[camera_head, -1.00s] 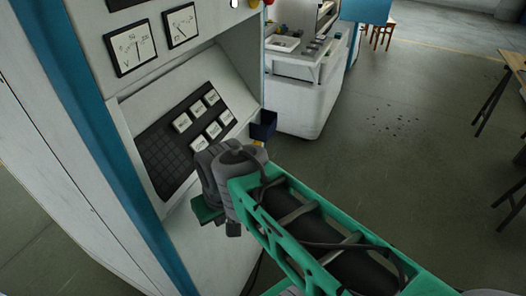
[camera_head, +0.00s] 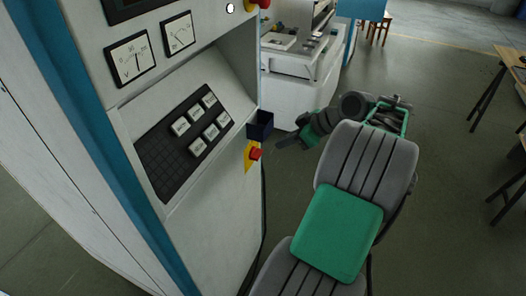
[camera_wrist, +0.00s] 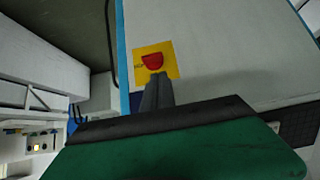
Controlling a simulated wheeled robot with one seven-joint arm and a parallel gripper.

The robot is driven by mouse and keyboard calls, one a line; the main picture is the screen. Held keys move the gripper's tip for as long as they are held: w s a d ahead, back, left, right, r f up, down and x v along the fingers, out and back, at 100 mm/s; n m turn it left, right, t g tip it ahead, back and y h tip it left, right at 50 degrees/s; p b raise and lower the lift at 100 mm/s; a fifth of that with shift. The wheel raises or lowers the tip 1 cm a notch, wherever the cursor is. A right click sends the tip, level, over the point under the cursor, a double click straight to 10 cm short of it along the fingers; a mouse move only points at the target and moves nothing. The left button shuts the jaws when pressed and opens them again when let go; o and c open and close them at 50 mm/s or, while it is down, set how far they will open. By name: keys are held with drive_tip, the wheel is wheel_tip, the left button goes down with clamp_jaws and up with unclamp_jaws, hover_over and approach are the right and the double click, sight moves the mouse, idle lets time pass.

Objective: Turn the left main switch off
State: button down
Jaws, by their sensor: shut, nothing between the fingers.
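A red switch knob (camera_head: 256,154) on a yellow plate sits low on the right edge of the grey-white control cabinet (camera_head: 215,225). In the wrist view the same red knob (camera_wrist: 152,61) shows as a half-round shape on its yellow plate. I take it to be the main switch; its on or off position cannot be read. My gripper (camera_head: 283,145) is just right of the knob in the head view, with its fingers towards the cabinet. In the wrist view the shut, empty fingers (camera_wrist: 157,82) point at the plate just below the knob. Contact cannot be told.
A dark blue box (camera_head: 261,125) sticks out from the cabinet just above the switch. A sloped button panel (camera_head: 185,140) and two dial gauges (camera_head: 132,57) are on the cabinet front. A white machine (camera_head: 297,85) stands behind. Open floor lies to the right.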

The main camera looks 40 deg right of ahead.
sight(255, 156)
drive_tip(key=x, duration=1)
drive_tip(key=shift+p, duration=0.4)
drive_tip(key=shift+f, duration=0.1)
